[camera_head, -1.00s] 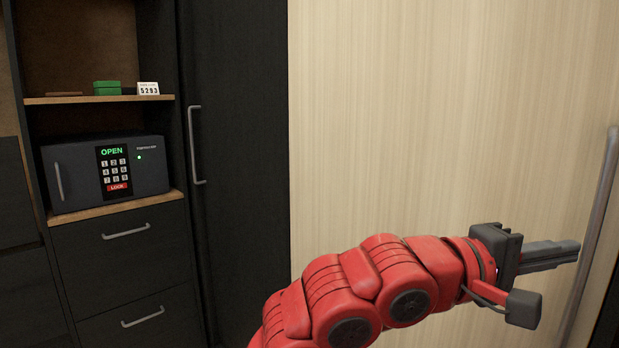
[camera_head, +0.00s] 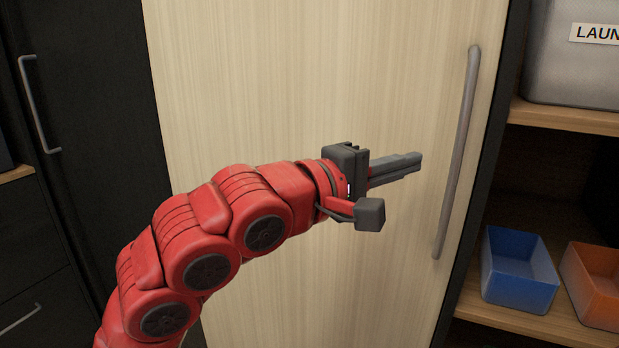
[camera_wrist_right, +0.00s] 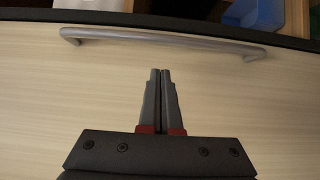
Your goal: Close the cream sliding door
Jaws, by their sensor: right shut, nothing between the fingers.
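The cream sliding door (camera_head: 300,80) fills the middle of the head view, with a long grey bar handle (camera_head: 457,150) near its right edge. The handle also shows in the right wrist view (camera_wrist_right: 165,38), running across above the fingertips. My right gripper (camera_head: 420,160) is shut and empty in front of the door, its fingers pointing right toward the handle. In the wrist view a gap shows between the fingertips (camera_wrist_right: 160,72) and the handle. My left gripper is not in view.
Right of the door's dark edge are open shelves with a grey laundry bin (camera_head: 575,60), a blue bin (camera_head: 518,270) and an orange bin (camera_head: 597,280). A dark cabinet door (camera_head: 90,100) with its own handle stands at the left.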

